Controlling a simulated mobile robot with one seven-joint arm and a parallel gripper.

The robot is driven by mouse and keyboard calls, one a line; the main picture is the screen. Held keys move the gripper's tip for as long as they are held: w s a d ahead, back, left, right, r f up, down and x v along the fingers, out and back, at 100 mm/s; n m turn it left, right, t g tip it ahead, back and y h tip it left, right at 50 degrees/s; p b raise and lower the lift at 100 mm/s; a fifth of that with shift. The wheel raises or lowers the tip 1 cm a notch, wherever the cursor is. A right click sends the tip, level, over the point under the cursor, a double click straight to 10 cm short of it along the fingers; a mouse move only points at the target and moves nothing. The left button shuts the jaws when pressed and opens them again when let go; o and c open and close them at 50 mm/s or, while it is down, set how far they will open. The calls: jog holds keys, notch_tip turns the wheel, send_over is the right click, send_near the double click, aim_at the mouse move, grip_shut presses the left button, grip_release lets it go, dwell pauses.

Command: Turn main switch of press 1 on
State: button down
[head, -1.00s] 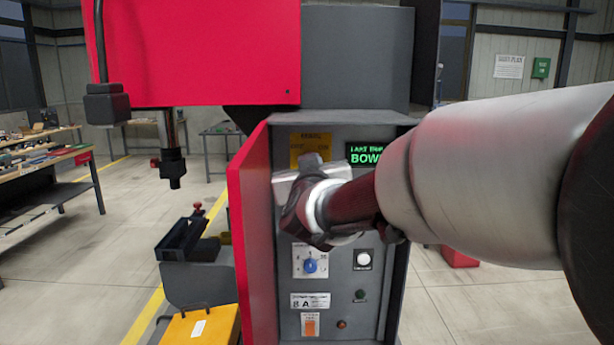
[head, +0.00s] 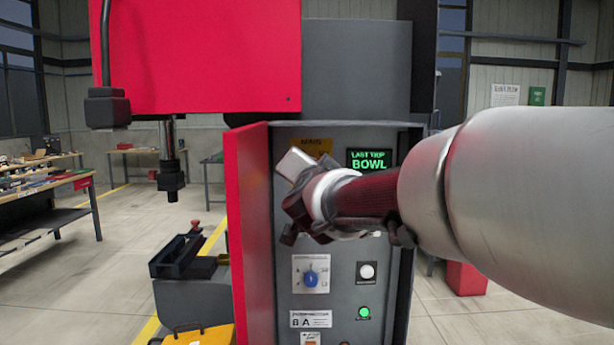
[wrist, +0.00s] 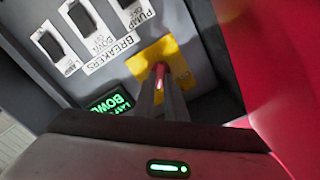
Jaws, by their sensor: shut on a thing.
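The main switch is a red handle (wrist: 159,70) on a yellow plate (wrist: 177,52) in the wrist view. My gripper (wrist: 161,93) is shut on the handle, with one finger on each side. In the head view the yellow plate (head: 311,146) is at the top of the open grey cabinet, partly covered by my gripper (head: 297,166), which looks tilted. The handle is hidden there. Below, a green lamp (head: 363,313) is lit.
The red cabinet door (head: 248,235) stands open at the left, close to my gripper. A lit display (head: 369,160) reads "LAST TRIP BOWL". Breakers (wrist: 81,23) sit beside the switch. A blue selector knob (head: 310,279) and a white button (head: 367,271) are lower.

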jog(key=shift+m, duration=0.5)
jog(key=shift+b, duration=0.3)
jog(key=c, duration=1.8)
grip_release()
jog(key=shift+s, duration=0.1)
jog(key=s+p, duration=0.1)
jog(key=s, duration=1.1)
